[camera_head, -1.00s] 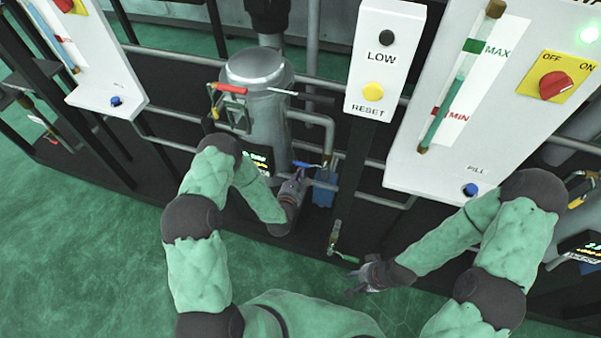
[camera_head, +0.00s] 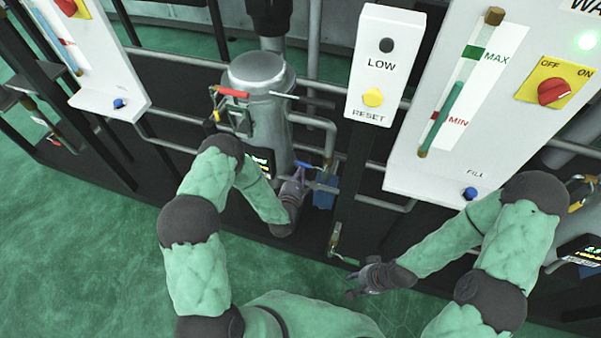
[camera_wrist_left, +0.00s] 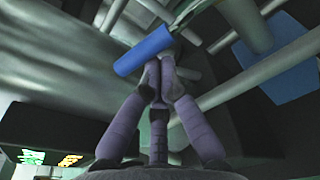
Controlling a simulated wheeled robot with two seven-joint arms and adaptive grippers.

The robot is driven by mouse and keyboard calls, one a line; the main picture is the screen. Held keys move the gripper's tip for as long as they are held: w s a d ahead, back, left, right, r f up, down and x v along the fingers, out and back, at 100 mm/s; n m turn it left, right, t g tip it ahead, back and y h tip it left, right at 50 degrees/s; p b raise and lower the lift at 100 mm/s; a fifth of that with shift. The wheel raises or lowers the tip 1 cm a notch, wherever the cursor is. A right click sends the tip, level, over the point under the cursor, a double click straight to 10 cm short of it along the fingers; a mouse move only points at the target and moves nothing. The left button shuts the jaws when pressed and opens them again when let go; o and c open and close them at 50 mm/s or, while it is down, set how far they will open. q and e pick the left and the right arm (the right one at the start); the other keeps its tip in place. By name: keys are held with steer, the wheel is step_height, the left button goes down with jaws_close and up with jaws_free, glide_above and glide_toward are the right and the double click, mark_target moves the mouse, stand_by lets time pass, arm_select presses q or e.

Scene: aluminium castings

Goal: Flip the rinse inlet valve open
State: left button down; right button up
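A blue lever handle (camera_head: 307,165) sits on a pipe fitting right of the grey metal vessel (camera_head: 257,92). It shows large in the left wrist view (camera_wrist_left: 143,51), slanting across the pipes. My left gripper (camera_head: 301,173) is at this lever, its fingertips close together. In the left wrist view, the fingertips (camera_wrist_left: 159,68) meet at the lever's lower edge and look to touch it; I cannot see them wrapped around it. No label names the lever as the rinse inlet valve. My right gripper (camera_head: 357,280) is apart from everything, low at the front, fingers spread and empty.
A green-handled valve (camera_head: 343,258) hangs just above my right gripper. A red-handled valve (camera_head: 232,93) is on the vessel. A blue box (camera_head: 325,192) sits behind the pipes. A white panel (camera_head: 410,174) with a gauge and red switch stands right. Open green floor lies front left.

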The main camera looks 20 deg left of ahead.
arm_select(q)
step_height(320, 180, up, 6)
steer(key=d+m+y+p, duration=0.1)
steer(key=d+m, duration=0.1)
steer(key=m, duration=0.5)
steer(key=shift+d+r+t, duration=0.25)
steer(key=shift+d+t, duration=0.05)
steer(key=shift+d, duration=0.1)
arm_select(e)
steer(key=shift+r, duration=0.6)
